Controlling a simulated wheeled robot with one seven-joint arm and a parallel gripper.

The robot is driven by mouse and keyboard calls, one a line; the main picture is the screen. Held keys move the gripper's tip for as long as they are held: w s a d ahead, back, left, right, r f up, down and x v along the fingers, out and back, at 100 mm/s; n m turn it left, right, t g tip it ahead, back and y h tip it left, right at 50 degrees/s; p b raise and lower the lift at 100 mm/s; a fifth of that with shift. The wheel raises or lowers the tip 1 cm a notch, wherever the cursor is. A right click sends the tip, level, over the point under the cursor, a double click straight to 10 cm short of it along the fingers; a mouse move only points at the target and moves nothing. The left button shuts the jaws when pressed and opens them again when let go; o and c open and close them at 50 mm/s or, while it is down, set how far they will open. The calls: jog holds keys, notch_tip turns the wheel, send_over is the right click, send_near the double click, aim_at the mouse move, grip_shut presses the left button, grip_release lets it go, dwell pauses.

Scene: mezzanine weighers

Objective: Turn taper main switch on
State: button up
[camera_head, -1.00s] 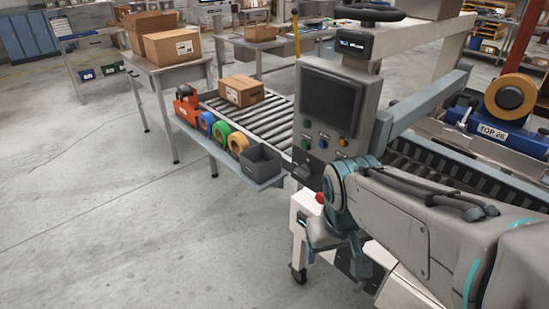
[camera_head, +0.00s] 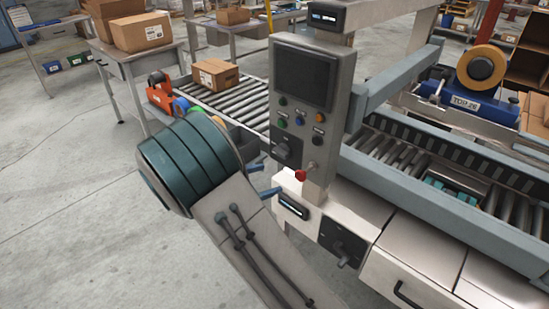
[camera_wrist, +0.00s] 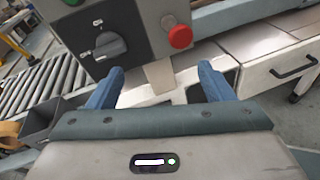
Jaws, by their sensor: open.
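The taper's grey control panel (camera_head: 300,98) stands upright over the machine. Low on it is a dark rotary switch (camera_head: 288,148), which the wrist view shows large as a grey knob (camera_wrist: 103,47) with a short handle on a square plate. A red button (camera_wrist: 180,36) is to its right. A second dark rotary knob (camera_head: 343,252) sits on a black plate lower on the machine body. My gripper (camera_wrist: 160,72) is open, its two blue fingers apart, just below and in front of the panel. Nothing is between the fingers, and they appear clear of the switch.
A roller conveyor (camera_head: 236,103) with a carton (camera_head: 215,74) runs behind the panel. A grey bin (camera_wrist: 38,120) is at the left in the wrist view. The taper's side rail (camera_head: 440,205) and steel cabinet (camera_head: 412,252) extend right. The floor at the left is clear.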

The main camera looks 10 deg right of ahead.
aim_at(278, 155)
jog(key=w+a+f+n+t, duration=0.2)
jog(key=w+a+n+t, duration=0.15)
jog(key=a, duration=0.25)
jog(key=shift+n+t, duration=0.35)
jog(key=x, duration=0.9)
jog(key=p+x, duration=0.1)
jog(key=x, duration=0.3)
jog(key=shift+d+r, duration=0.35)
jog(key=shift+d, duration=0.15)
jog(key=c, duration=1)
